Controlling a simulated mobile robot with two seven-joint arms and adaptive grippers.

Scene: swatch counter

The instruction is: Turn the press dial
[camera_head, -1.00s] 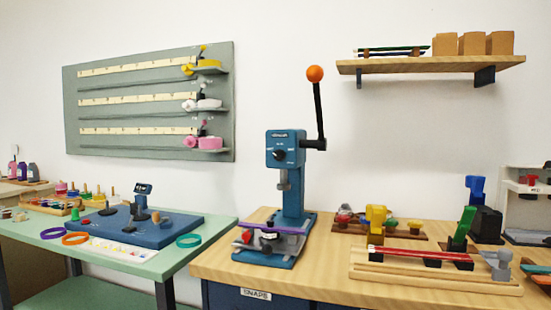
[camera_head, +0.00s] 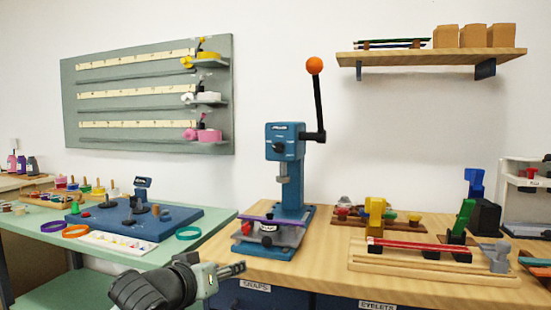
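The blue press (camera_head: 292,190) stands upright on the wooden counter, with an orange-knobbed lever (camera_head: 317,98) raised at its right. The dark press dial (camera_head: 279,147) is on the front of its blue head. A purple strip (camera_head: 270,222) lies across the press base. One gripper of mine (camera_head: 235,269) shows low in the view, in front of the counter edge and well below and left of the dial. It appears to come from the left, so I take it as my left. Its fingers point right and look close together, seen side-on. It does not touch the press. My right gripper is out of view.
A wooden rack (camera_head: 430,262) with a red bar is right of the press. A green table (camera_head: 110,250) with a blue board (camera_head: 180,220) and coloured rings is at left. A wooden shelf (camera_head: 430,57) hangs at upper right. Space before the dial is clear.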

